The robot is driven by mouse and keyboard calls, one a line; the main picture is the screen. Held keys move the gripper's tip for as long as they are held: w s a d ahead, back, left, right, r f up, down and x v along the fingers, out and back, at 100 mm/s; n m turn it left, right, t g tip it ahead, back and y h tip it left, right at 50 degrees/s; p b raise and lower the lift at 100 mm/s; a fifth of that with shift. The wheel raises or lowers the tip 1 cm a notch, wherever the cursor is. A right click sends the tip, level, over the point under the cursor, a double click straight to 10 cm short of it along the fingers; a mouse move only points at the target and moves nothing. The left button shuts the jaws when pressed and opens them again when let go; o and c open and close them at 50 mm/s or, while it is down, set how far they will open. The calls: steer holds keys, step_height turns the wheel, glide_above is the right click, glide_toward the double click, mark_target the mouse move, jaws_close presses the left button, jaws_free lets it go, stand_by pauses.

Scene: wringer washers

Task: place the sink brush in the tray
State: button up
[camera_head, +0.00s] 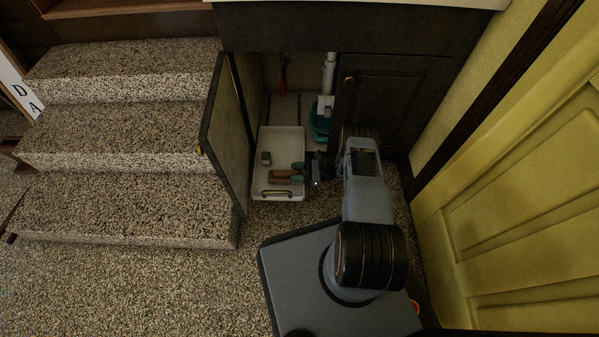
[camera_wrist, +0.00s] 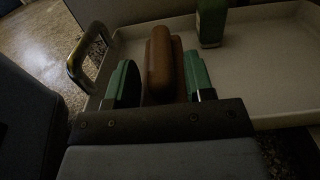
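The tray (camera_head: 290,139) is a white, shallow rectangular one, standing in the open cabinet under the sink; its rim also shows in the wrist view (camera_wrist: 275,12). The sink brush (camera_wrist: 162,62) is brown and lies between the two green finger pads of my gripper (camera_wrist: 160,88). In the head view, my gripper (camera_head: 298,172) reaches in from the right over the tray's front part, and the brush (camera_head: 280,177) shows inside the tray's outline. My gripper looks shut on the brush. I cannot tell whether the brush touches the tray floor.
A green block-like item (camera_head: 265,158) stands in the tray. A metal handle (camera_wrist: 88,58) is on the tray's near edge. The open cabinet door (camera_head: 224,130) is on the left. A drain pipe (camera_head: 328,75) and teal bucket (camera_head: 319,122) are behind. The tray's back is clear.

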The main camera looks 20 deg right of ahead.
steer(key=shift+o, duration=0.3)
steer(key=shift+r, duration=0.2)
steer(key=shift+d+p, duration=0.3)
steer(key=shift+d, duration=0.05)
steer(key=p+v, duration=0.1)
steer(key=v, duration=1)
steer(key=shift+s+d, duration=0.1)
steer(key=shift+s, duration=0.05)
steer(key=shift+r+p, duration=0.1)
steer(key=shift+p, duration=0.2)
